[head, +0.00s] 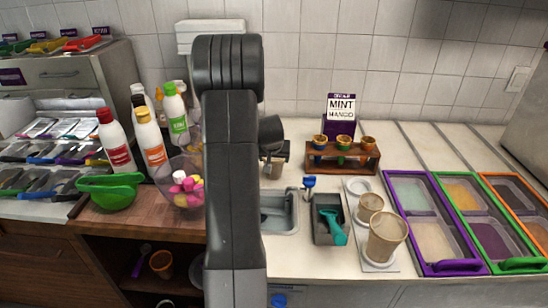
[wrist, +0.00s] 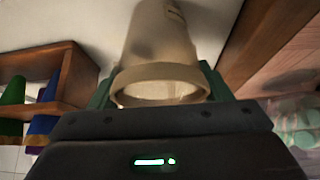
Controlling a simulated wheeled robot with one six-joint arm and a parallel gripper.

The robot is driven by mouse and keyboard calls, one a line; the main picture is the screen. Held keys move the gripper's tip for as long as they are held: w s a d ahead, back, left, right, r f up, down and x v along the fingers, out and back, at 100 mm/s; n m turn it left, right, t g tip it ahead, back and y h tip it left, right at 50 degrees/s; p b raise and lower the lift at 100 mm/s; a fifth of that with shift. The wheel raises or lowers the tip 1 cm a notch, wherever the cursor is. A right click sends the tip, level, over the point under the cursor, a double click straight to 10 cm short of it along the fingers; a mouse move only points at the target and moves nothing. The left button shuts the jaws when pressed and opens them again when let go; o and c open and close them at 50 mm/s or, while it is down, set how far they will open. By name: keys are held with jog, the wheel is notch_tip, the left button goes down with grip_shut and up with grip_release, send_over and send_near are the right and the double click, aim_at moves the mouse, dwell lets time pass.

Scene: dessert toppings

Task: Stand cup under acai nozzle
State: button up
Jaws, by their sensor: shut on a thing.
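A beige translucent cup (wrist: 160,45) sits between the green fingers of my gripper (wrist: 158,88) in the wrist view. My gripper is shut on it, with its round rim towards the wrist camera. In the head view my own dark arm stands upright across the middle and hides most of the gripper and the held cup. I cannot make out the acai nozzle in either view.
A wooden rack (head: 342,158) of coloured cones stands right of my arm and shows in the wrist view (wrist: 62,85). Other cups (head: 386,238) stand on a white tray. Bottles (head: 115,142) and a clear bowl (head: 172,190) of colourful pieces crowd the left. Topping trays (head: 437,266) line the right.

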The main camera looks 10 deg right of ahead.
jog(key=shift+r, duration=0.1)
jog(key=o, duration=0.5)
jog(key=shift+f, duration=0.2)
jog(key=o, duration=0.4)
jog(key=shift+o, duration=0.2)
jog(key=shift+r, duration=0.1)
